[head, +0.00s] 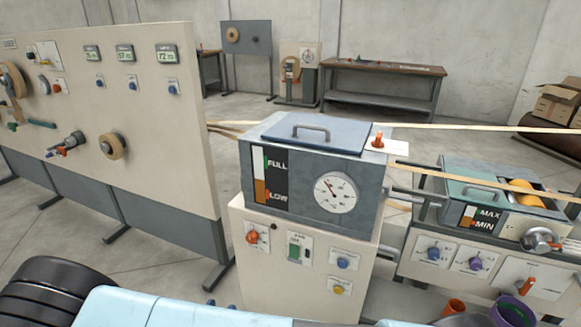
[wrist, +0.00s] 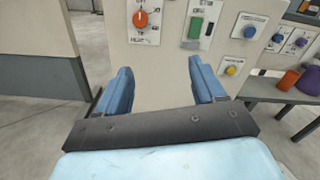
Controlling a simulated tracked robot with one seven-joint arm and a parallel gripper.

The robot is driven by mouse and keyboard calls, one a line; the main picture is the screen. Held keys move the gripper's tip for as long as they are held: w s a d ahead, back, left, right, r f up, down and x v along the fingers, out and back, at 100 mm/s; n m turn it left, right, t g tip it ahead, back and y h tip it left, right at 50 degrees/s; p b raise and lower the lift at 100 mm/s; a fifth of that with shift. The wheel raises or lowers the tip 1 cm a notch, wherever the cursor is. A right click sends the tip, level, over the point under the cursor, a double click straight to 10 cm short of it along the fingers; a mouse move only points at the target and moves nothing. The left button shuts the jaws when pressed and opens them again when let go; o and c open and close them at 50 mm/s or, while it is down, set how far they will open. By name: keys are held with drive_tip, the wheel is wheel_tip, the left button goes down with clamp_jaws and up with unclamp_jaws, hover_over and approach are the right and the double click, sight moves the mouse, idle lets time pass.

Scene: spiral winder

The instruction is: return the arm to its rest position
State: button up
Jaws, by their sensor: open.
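My gripper (wrist: 160,92) shows in the wrist view with its two blue fingers wide apart and nothing between them. It faces the lower front of the cream machine cabinet (wrist: 165,60), which carries an orange knob (wrist: 140,19), a green switch (wrist: 195,27) and blue and yellow knobs. I cannot tell the exact gap between the fingertips and the panel. In the head view, a light blue part of my arm (head: 180,308) lies along the bottom edge. My gripper itself is not clearly seen there.
The grey tank (head: 310,165) with a dial stands on the cabinet. A second machine (head: 480,250) is at the right, with orange and purple cups (head: 512,312) near it. A control panel wall (head: 110,120) stands at the left. Open floor (head: 140,265) lies between them.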

drive_tip(key=w+d+r+m+g+h, duration=0.1)
drive_tip(key=w+d+r+m+g, duration=0.2)
drive_tip(key=d+r+m+g, duration=0.4)
drive_tip(key=w+d+r+m+g, duration=0.3)
drive_tip(key=d+r+m, duration=0.3)
drive_tip(key=d+r, duration=0.45)
drive_tip(key=w+d+r+m+g+h, duration=0.1)
drive_tip(key=w+d+r+m+g, duration=0.45)
drive_tip(key=r, duration=0.55)
drive_tip(key=s+d+r+m+t+y, duration=0.4)
drive_tip(key=s+d+r+m+y, duration=0.4)
drive_tip(key=s+d+r+m, duration=0.8)
drive_tip(key=shift+s+d+r+y, duration=0.4)
drive_tip(key=shift+s+d+r, duration=0.45)
drive_tip(key=shift+d+r, duration=1)
drive_tip(key=shift+d+f+t, duration=0.25)
drive_tip(key=shift+d+f, duration=0.15)
